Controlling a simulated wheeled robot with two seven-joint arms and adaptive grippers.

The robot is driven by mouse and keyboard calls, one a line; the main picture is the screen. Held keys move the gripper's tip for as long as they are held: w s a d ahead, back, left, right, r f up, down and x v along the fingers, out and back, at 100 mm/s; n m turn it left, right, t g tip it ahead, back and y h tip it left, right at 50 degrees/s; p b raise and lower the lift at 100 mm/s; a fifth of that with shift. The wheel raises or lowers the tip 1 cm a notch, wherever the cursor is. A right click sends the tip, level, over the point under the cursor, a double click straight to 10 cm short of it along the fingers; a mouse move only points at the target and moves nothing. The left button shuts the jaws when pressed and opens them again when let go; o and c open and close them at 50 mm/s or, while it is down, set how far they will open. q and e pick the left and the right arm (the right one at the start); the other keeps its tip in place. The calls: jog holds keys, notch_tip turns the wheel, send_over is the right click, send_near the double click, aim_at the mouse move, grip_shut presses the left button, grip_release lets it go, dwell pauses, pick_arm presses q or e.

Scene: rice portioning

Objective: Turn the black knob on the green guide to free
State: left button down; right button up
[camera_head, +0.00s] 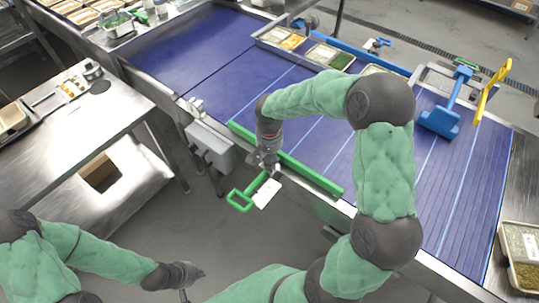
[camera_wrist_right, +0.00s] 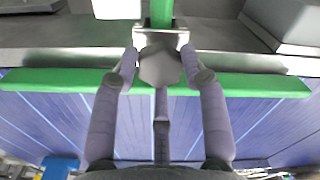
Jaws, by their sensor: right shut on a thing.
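The green guide (camera_head: 318,176) is a long bar along the near edge of the blue conveyor, and it crosses the right wrist view (camera_wrist_right: 60,82). The dark knob (camera_wrist_right: 160,66) sits at the middle of the bar, by a metal bracket; in the head view my right gripper hides it. My right gripper (camera_head: 264,166) reaches down over it, with one finger on each side in the wrist view (camera_wrist_right: 160,70), shut on the knob. A green handle loop (camera_head: 240,199) with a white tag (camera_head: 267,193) sticks out toward the front. My left gripper (camera_head: 190,279) hangs low over the floor; its fingers are unclear.
The blue conveyor (camera_head: 215,45) runs behind the guide. Food trays (camera_head: 292,42) and a blue rail (camera_head: 355,48) lie at its far side. A blue pusher (camera_head: 440,120) and yellow handle (camera_head: 494,90) stand at right. A grey box (camera_head: 209,147) and steel table (camera_head: 75,125) are at left.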

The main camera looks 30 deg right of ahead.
jog(key=n+p, duration=0.2)
jog(key=n, duration=0.4)
jog(key=shift+s+n, duration=0.1)
jog(key=shift+n, duration=0.2)
jog(key=n+p, duration=0.3)
jog(key=n, duration=0.3)
jog(key=n+p, duration=0.3)
jog(key=n, duration=0.3)
jog(key=shift+n+p, duration=0.3)
jog(key=n+p, duration=0.3)
jog(key=n, duration=0.2)
jog(key=shift+f+n, duration=0.1)
jog(key=shift+n, duration=0.3)
jog(key=o, duration=1.1)
jog(key=shift+d, duration=0.1)
jog(key=shift+o, duration=0.2)
